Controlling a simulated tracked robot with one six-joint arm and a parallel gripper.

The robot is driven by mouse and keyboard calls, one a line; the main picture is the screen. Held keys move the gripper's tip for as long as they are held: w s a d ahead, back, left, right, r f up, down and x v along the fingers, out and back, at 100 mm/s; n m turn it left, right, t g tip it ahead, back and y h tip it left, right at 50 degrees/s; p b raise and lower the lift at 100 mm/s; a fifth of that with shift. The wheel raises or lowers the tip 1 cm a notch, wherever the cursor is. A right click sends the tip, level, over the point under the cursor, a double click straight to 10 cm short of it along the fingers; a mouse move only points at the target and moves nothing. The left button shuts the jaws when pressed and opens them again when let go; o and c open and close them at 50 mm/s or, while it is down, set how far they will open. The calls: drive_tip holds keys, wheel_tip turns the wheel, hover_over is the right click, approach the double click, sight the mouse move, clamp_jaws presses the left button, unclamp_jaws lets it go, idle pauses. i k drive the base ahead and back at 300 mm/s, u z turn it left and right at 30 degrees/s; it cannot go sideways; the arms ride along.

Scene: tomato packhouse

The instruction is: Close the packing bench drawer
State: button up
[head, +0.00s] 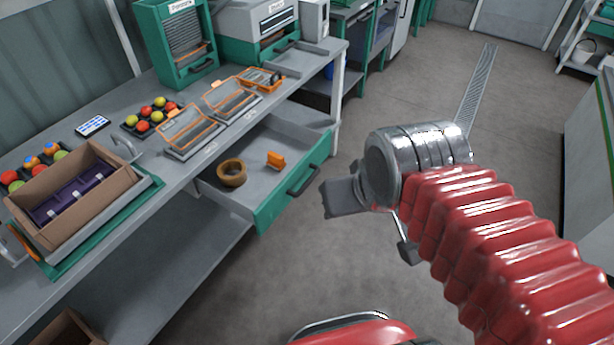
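The packing bench drawer (267,208) stands pulled out from under the grey bench top. It has a green front, a grey inside and a dark bar handle (303,179). A brown tape roll (231,173) and a small orange item (276,160) lie inside it. My gripper (370,228) is to the right of the drawer front, apart from the handle. Its two dark fingers are spread, with nothing seen between them. The red ribbed sleeve of my arm comes in from the lower right.
The bench top (95,250) holds a cardboard box (110,205) on a green-edged scale, tomatoes in trays, orange-rimmed clear containers (190,131) and green machines (175,45). A bench leg (337,95) stands beyond the drawer. The floor (425,75) right of the bench is clear.

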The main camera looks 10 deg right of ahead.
sight(267, 191)
drive_tip(key=u, duration=0.05)
drive_tip(key=i, duration=1)
drive_tip(key=z, duration=0.05)
